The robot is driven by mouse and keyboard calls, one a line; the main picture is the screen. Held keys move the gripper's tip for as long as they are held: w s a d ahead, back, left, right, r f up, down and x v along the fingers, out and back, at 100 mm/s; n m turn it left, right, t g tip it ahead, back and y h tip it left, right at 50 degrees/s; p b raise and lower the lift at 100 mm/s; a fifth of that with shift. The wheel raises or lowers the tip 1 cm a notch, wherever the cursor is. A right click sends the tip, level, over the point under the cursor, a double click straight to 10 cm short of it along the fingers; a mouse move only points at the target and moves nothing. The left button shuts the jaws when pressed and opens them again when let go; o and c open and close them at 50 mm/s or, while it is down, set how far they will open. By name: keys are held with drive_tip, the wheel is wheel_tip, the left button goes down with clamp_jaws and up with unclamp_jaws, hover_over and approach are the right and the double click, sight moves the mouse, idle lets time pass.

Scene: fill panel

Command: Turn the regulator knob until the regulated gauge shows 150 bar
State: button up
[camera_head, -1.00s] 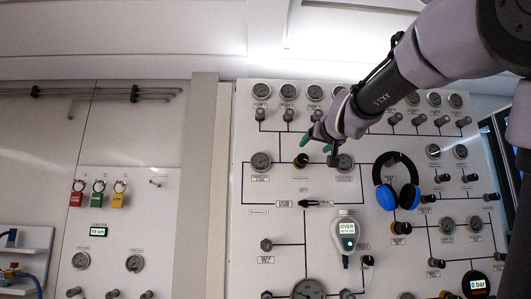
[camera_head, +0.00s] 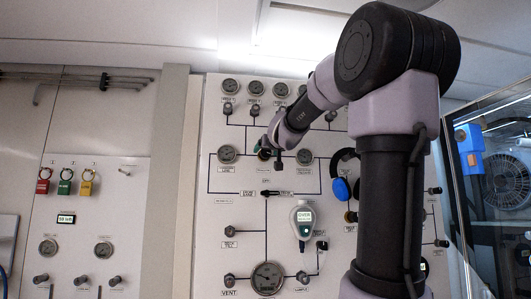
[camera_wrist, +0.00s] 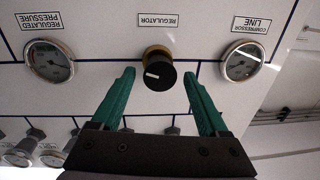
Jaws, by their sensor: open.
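The regulator knob (camera_wrist: 160,73) is black with a white mark and a brass collar. In the wrist view, which is upside down, it sits under the REGULATOR label. My gripper (camera_wrist: 159,75) is open, its green fingers on either side of the knob with gaps showing; contact is not visible. The regulated pressure gauge (camera_wrist: 48,60) is on the left there, its reading too small to tell. In the head view this gauge (camera_head: 305,157) is right of my gripper (camera_head: 262,147), which partly hides the knob.
The compressor line gauge (camera_wrist: 243,62) is on the knob's other side. Blue-black headphones (camera_head: 341,188) hang right of the regulated gauge, partly behind my arm. A handheld meter (camera_head: 304,218) is mounted below. Several small valves and gauges line the panel top.

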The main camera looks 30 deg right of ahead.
drive_tip(key=shift+w+d, duration=0.1)
drive_tip(key=shift+w, duration=0.55)
clamp_jaws()
drive_tip(key=m, duration=0.5)
drive_tip(key=shift+d, duration=0.1)
drive_tip(key=m, duration=0.5)
drive_tip(key=shift+s+d+f+m+h, duration=0.1)
drive_tip(key=shift+f+m+h, duration=0.05)
drive_tip(key=shift+m+h, duration=0.2)
drive_tip(key=shift+m, duration=0.25)
